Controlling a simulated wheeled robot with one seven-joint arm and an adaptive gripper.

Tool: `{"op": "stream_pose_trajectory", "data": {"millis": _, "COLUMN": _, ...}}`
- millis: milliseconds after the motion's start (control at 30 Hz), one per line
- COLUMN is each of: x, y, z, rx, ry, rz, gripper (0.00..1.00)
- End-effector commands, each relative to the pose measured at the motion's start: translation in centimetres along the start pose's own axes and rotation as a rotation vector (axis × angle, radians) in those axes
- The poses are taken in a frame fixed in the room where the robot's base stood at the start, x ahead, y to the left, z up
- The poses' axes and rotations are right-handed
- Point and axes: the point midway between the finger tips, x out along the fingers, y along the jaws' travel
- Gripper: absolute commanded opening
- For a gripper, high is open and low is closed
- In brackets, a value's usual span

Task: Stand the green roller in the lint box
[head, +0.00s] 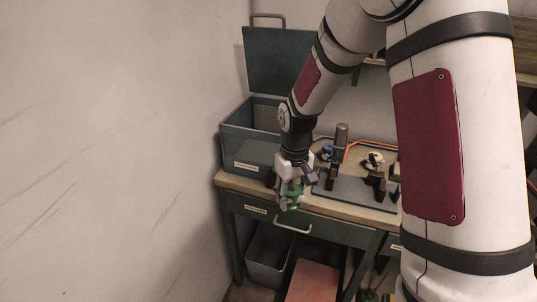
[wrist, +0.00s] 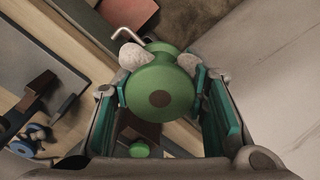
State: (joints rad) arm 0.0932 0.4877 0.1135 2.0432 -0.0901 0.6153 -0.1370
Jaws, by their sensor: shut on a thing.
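My gripper (head: 291,190) is shut on the green roller (head: 290,197) in front of the workbench's front edge, above the drawer. In the wrist view the roller (wrist: 160,95) sits between the teal finger pads, its round green end with a dark centre facing the camera. A smaller green round piece (wrist: 140,150) shows below it; I cannot tell whether it is part of the roller. A blue-grey box (head: 246,150) with its lid raised stands on the bench's left end, behind and left of my gripper. Its label is too small to read, and its floor is hidden.
A grey plate (head: 350,190) with dark brackets and a metal post (head: 341,136) lie right of my gripper. The drawer handle (head: 293,226) juts out below. An open grey bin (head: 268,262) stands under the bench. The pale wall (head: 120,150) is close on the left.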

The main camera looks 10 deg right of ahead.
Motion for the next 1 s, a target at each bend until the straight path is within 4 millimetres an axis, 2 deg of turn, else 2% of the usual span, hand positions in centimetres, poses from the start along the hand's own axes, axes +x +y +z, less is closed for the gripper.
{"op": "stream_pose_trajectory", "data": {"millis": 267, "x": -4.2, "y": 0.7, "z": -2.8, "rx": -0.321, "ry": 0.003, "rz": 0.0, "gripper": 0.11}}
{"op": "stream_pose_trajectory", "data": {"millis": 733, "x": -14.9, "y": 2.3, "z": -9.7, "rx": -1.179, "ry": -0.003, "rz": -0.004, "gripper": 0.12}}
{"op": "stream_pose_trajectory", "data": {"millis": 1000, "x": -18.1, "y": 2.7, "z": -11.8, "rx": -1.456, "ry": -0.007, "rz": -0.007, "gripper": 0.12}}
